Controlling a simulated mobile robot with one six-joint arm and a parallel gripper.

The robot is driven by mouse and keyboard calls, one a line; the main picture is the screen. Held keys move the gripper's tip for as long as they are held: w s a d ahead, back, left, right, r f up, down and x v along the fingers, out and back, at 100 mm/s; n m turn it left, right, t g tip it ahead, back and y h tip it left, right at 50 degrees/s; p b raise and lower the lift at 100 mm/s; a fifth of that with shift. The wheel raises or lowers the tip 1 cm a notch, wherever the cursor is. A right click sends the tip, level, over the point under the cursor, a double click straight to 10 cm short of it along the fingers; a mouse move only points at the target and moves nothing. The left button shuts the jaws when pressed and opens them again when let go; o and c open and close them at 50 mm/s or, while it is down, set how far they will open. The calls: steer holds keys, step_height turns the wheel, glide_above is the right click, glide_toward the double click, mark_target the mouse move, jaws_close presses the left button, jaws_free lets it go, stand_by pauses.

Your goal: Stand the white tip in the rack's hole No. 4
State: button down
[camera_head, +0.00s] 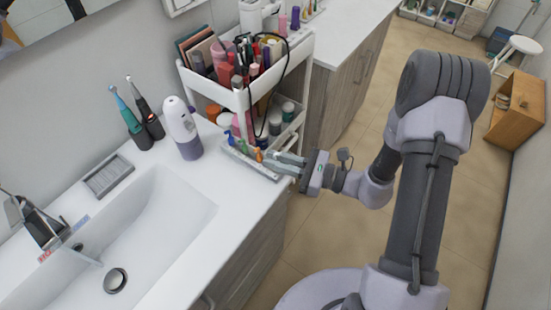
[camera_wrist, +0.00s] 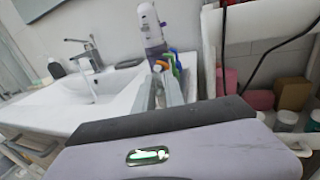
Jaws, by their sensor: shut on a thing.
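The rack (camera_head: 250,163) is a pale, low strip near the right edge of the white counter, beside the cart. Coloured tips stand along it: a green one (camera_head: 243,146), an orange one (camera_head: 259,155) and some blue. My gripper (camera_head: 272,159) reaches in from the right, at the rack's right end. In the wrist view its fingers (camera_wrist: 160,80) point toward the coloured tips (camera_wrist: 174,62). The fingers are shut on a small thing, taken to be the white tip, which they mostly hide. The hole numbers are too small to read.
A white dispenser bottle (camera_head: 183,128) stands left of the rack, with two electric toothbrushes (camera_head: 138,118) behind it. The white cart (camera_head: 240,98), full of cosmetics, stands close behind the rack. The sink (camera_head: 150,225) lies to the left.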

steer(key=shift+f+b, duration=0.4)
steer(key=shift+f, duration=0.2)
steer(key=c, duration=1.3)
jaws_free()
steer(key=shift+r, duration=0.1)
steer(key=p+v, duration=0.3)
steer(key=v, duration=1.4)
steer(key=shift+s+d, duration=0.1)
steer(key=shift+d, duration=0.15)
